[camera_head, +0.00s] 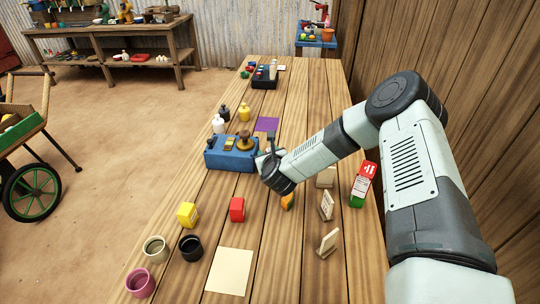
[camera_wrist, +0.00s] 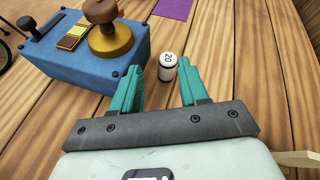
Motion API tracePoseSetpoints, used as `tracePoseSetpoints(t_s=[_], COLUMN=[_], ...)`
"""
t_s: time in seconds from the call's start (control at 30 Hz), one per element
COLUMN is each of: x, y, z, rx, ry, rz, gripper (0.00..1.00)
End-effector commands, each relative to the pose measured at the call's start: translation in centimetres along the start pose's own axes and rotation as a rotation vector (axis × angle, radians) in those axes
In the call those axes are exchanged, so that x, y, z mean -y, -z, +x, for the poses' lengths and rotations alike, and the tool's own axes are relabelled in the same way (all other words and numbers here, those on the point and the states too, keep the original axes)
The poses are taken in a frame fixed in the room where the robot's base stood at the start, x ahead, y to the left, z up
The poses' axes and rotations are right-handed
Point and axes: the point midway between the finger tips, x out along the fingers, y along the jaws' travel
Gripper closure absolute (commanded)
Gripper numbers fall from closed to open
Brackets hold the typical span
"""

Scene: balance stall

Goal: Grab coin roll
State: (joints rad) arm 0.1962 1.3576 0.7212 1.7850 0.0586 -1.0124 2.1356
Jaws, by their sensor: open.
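The coin roll (camera_wrist: 168,66) is a small white upright cylinder with a dark band and "20" on its top. In the wrist view it stands on the planks just ahead of my gripper (camera_wrist: 161,74), between the lines of the two teal fingers and nearer the right fingertip. The fingers are apart and nothing is held. In the head view my gripper (camera_head: 262,163) is low at the right end of a blue box (camera_head: 231,155); the coin roll is hidden or cannot be made out there.
The blue box with a brass, wooden-topped knob (camera_wrist: 109,38) stands close left of the fingers. A purple sheet (camera_head: 266,124) lies beyond. Yellow (camera_head: 187,214) and red (camera_head: 237,209) blocks, cups and a cream sheet (camera_head: 230,271) are nearer. Wooden stands (camera_head: 327,205) are right.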

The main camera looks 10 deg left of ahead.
Motion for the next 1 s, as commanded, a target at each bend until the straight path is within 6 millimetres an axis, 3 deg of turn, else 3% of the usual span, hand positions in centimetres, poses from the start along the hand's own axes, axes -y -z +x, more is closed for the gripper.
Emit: tracePoseSetpoints(t_s=[0.03, 0.1, 0.23, 0.53, 0.83, 1.0], x=[-0.2, -0.3, -0.2, 0.2, 0.4, 0.5], y=[1.6, 2.9, 4.1, 4.3, 4.2, 3.7], z=[0.3, 0.6, 1.0, 5.0, 7.1, 9.4], rx=[-0.006, -0.005, -0.001, 0.001, 0.0, 0.002], ry=[0.03, 0.066, 0.105, 0.112, 0.11, 0.109], rz=[0.086, 0.175, 0.261, 0.273, 0.271, 0.269], gripper=[0.56, 0.56, 0.56, 0.56, 0.56, 0.56])
